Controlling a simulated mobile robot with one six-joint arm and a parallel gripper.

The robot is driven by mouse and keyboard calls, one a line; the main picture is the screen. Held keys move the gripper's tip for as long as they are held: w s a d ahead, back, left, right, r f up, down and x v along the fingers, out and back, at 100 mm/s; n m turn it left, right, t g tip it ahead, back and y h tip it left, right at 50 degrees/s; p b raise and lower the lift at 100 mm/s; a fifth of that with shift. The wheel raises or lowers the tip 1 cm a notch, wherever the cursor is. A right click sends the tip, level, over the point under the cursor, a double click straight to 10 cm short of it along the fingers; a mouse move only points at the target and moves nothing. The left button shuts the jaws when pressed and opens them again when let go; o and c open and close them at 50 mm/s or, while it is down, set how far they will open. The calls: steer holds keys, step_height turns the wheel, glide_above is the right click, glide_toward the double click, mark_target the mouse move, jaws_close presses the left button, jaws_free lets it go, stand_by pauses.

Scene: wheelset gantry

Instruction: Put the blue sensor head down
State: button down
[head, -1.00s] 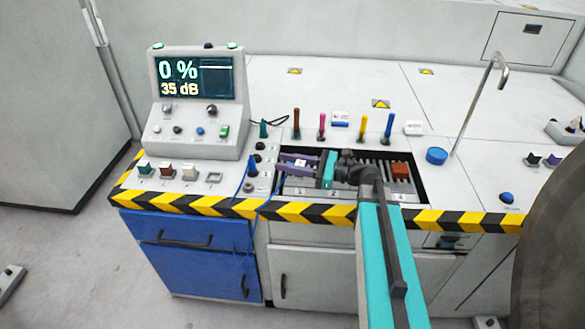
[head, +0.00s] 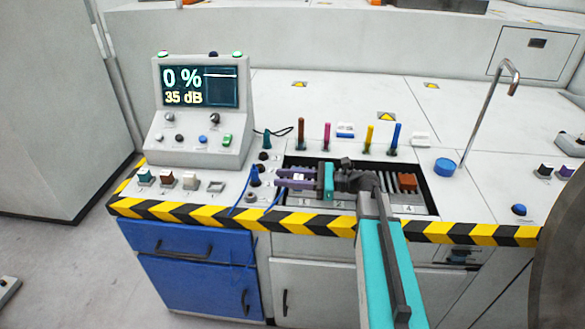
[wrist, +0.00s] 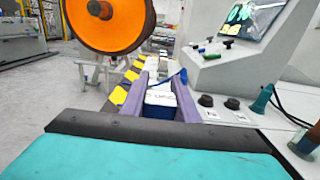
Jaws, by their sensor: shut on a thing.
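The blue sensor head (wrist: 160,102) is a small dark blue block with a pale label on top. In the wrist view it sits between the two purple fingers of my gripper (wrist: 153,95), which are shut on it. In the head view my gripper (head: 282,179) reaches left, low over the left part of the slotted recess (head: 426,199) in the console. Only a pale bit of the sensor head (head: 298,177) shows between the fingers there. Its underside is hidden, so I cannot tell whether it touches anything. A blue lead (head: 240,205) shows left of the fingertips.
Brown, pink, yellow and blue upright pegs (head: 396,138) stand behind the recess. A brown block (head: 407,182) is at its right. The display console (head: 199,140) stands at left, with knobs (head: 263,156) between. A blue round cap (head: 445,167) and bent metal pipe (head: 488,110) are at right.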

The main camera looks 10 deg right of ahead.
steer(key=w+d+f+p, duration=0.1)
steer(key=w+d+p, duration=0.1)
steer(key=w, duration=1.3)
steer(key=shift+w+d+f, duration=0.2)
steer(key=shift+d, duration=0.5)
steer(key=shift+p, duration=0.3)
steer(key=shift+f+p, duration=0.4)
steer(key=shift+f, duration=1.4)
steer(key=shift+f+b, duration=0.15)
steer(key=shift+b, duration=0.15)
steer(key=c, duration=1.4)
jaws_free()
steer(key=shift+o, duration=0.2)
steer(key=shift+r+p, duration=0.25)
steer(key=shift+p, duration=0.15)
